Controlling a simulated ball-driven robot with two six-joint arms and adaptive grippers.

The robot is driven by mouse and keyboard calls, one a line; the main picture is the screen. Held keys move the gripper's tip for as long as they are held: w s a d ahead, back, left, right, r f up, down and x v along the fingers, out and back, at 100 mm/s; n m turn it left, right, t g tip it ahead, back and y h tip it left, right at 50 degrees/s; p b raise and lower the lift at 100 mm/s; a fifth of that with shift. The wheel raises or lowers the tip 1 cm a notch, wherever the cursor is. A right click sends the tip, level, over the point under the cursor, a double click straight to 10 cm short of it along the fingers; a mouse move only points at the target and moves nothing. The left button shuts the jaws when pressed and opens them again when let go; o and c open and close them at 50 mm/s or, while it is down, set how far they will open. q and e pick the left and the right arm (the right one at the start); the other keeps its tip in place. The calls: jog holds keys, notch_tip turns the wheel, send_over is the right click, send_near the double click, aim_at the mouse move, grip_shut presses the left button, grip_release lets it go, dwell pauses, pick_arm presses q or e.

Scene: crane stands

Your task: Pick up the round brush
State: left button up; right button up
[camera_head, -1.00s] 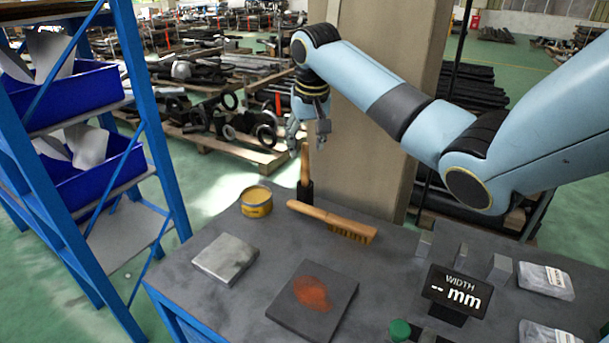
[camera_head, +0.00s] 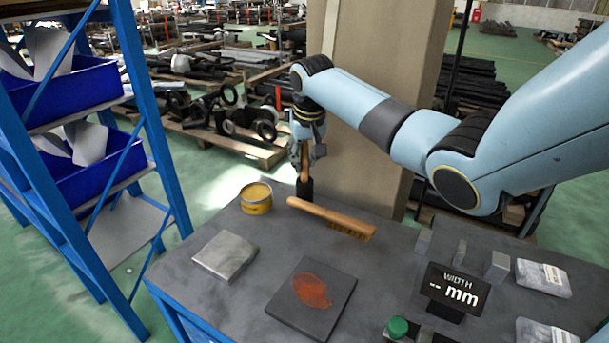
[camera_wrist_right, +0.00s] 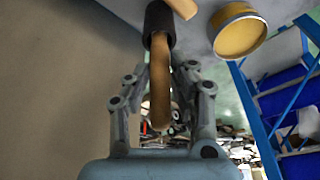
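The round brush (camera_head: 305,188) stands upright at the back edge of the table, its black end down and its wooden handle up. In the right wrist view its handle (camera_wrist_right: 160,85) runs between the fingers of my right gripper (camera_wrist_right: 160,80). My right gripper (camera_head: 306,158) is above the table and around the upper handle. Its fingers are open, with a gap visible on both sides of the handle. My left gripper is not in view.
A flat wooden brush (camera_head: 333,217) and a yellow tin (camera_head: 256,198) lie close by. A metal block (camera_head: 225,255), a dark plate with a rust-red patch (camera_head: 312,297) and a width display (camera_head: 454,291) are nearer. A pillar (camera_head: 375,110) rises just behind the table.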

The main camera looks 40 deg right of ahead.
grip_shut()
